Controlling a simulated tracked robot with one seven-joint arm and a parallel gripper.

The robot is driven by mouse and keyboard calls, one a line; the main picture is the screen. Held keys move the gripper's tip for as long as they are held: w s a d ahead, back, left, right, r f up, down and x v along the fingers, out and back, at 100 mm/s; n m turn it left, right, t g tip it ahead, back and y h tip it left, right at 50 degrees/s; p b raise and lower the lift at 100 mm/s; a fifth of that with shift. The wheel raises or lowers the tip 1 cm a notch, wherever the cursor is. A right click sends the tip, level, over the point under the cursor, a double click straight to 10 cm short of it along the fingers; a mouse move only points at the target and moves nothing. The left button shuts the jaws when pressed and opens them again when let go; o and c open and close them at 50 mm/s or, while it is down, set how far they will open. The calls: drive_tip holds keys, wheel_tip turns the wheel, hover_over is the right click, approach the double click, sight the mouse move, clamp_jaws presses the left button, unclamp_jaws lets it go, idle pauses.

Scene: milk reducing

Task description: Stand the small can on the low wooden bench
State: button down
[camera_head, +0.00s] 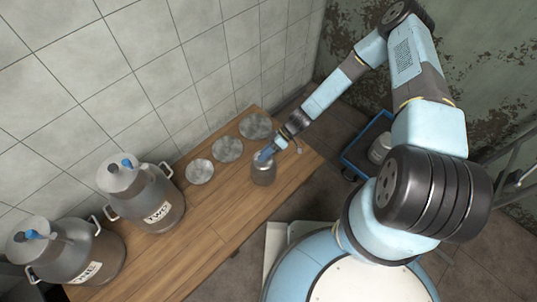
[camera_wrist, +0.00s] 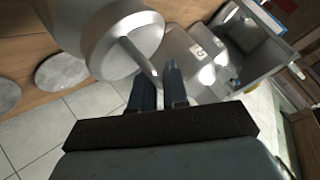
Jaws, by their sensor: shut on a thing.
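The small grey metal can (camera_head: 263,174) is over the right part of the low wooden bench (camera_head: 228,215). It looks about upright in the head view; I cannot tell whether its base touches the wood. My gripper (camera_head: 268,154) is at the can's top. In the wrist view the can (camera_wrist: 120,42) fills the upper left, and its thin handle reaches down to my gripper (camera_wrist: 160,80). The blue fingers are shut on this handle. The can's underside is hidden in the head view.
Large cans labelled ONE (camera_head: 80,255) and TWO (camera_head: 150,205) stand on the bench at left. Three round grey discs (camera_head: 199,172) (camera_head: 227,150) (camera_head: 255,126) lie along the tiled wall. A blue-rimmed crate (camera_head: 353,160) holding a pale container (camera_head: 380,149) is right of the bench.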

sight(263, 173)
drive_tip(key=shift+a+f, duration=0.15)
drive_tip(key=shift+f, duration=1.5)
drive_tip(key=c, duration=1.1)
unclamp_jaws()
drive_tip(key=shift+w, duration=0.1)
